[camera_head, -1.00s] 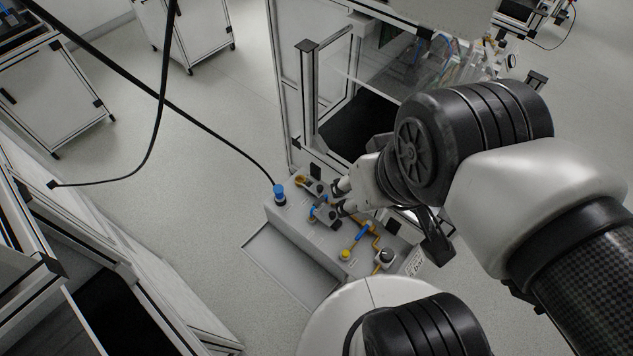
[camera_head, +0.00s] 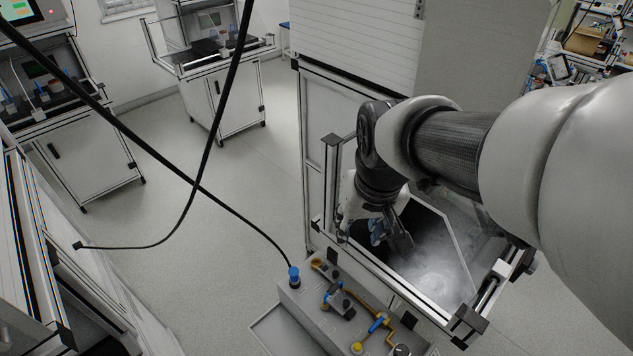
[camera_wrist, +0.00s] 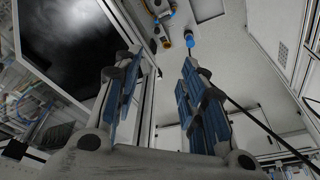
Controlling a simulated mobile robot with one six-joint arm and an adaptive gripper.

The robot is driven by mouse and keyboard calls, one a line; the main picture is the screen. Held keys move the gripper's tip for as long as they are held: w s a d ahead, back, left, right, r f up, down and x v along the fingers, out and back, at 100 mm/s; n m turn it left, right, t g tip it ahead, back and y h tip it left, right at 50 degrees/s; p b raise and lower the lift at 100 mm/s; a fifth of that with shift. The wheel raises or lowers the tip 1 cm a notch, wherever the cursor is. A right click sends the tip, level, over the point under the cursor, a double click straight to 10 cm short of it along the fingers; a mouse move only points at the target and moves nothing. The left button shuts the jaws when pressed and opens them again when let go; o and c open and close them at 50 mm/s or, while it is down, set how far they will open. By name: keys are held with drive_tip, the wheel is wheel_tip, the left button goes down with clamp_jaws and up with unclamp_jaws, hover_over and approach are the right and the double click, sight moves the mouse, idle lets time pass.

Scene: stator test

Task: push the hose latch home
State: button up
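A black hose (camera_head: 236,224) ends in a blue connector (camera_head: 294,275) that stands upright at the far left corner of a grey fitting box (camera_head: 303,302). The connector also shows at the top of the wrist view (camera_wrist: 190,38). Beside it is a brass ring-shaped fitting (camera_head: 318,264). I cannot tell which small part is the latch or whether it is seated. My gripper (camera_head: 362,228) is above and beyond the box, near the opening of the machine frame, apart from the connector. The wrist view shows its two blue-padded fingers (camera_wrist: 160,88) spread with nothing between them.
A dark lever block (camera_head: 340,303), a blue-handled brass valve (camera_head: 377,324) and a yellow knob (camera_head: 357,347) are on the box. The machine frame (camera_head: 333,190) stands close behind it. A second black cable (camera_head: 220,115) crosses the left. Open floor (camera_head: 190,210) lies left.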

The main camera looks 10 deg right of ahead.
drive_tip(key=w+f+g+p, duration=0.1)
drive_tip(key=w+f+g, duration=0.1)
drive_tip(key=w+f, duration=0.8)
drive_tip(key=m+p, duration=0.1)
approach(336, 273)
drive_tip(key=shift+g, duration=0.4)
drive_tip(key=f+b, duration=0.1)
drive_tip(key=f, duration=0.1)
drive_tip(key=f+b, duration=0.1)
drive_tip(key=f, duration=0.2)
drive_tip(key=f+b, duration=0.1)
drive_tip(key=f, duration=0.2)
drive_tip(key=shift+w+f, duration=0.15)
drive_tip(key=shift+w, duration=0.2)
clamp_jaws()
